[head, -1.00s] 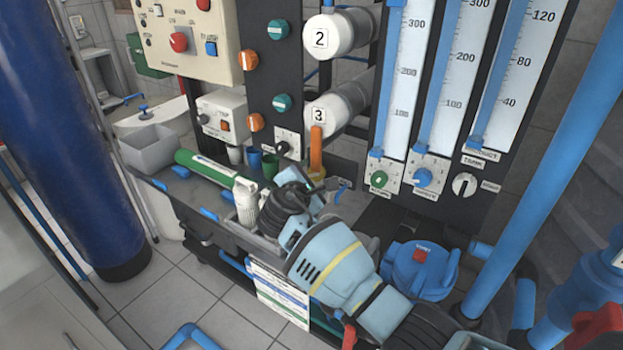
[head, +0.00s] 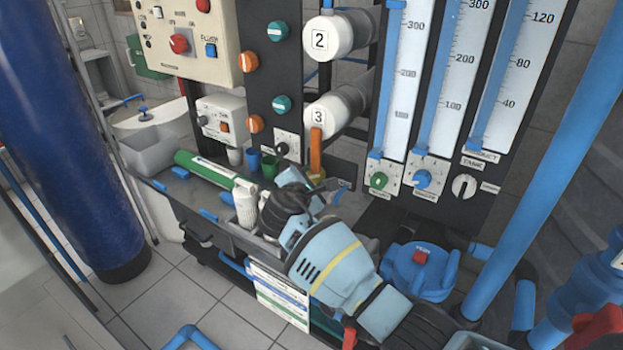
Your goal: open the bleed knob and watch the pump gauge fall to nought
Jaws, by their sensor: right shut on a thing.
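My right gripper (head: 284,200) reaches in from the lower right, past the front edge of the bench, behind the light blue wrist of my arm. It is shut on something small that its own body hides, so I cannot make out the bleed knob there. No round pump gauge can be made out in this view. A black knob (head: 283,148) on a small white plate sits on the dark panel just above the gripper, apart from it. My left gripper is not in view.
A blue housing with a red knob (head: 420,257) is to the right. Scaled flow tubes (head: 405,80) rise behind.

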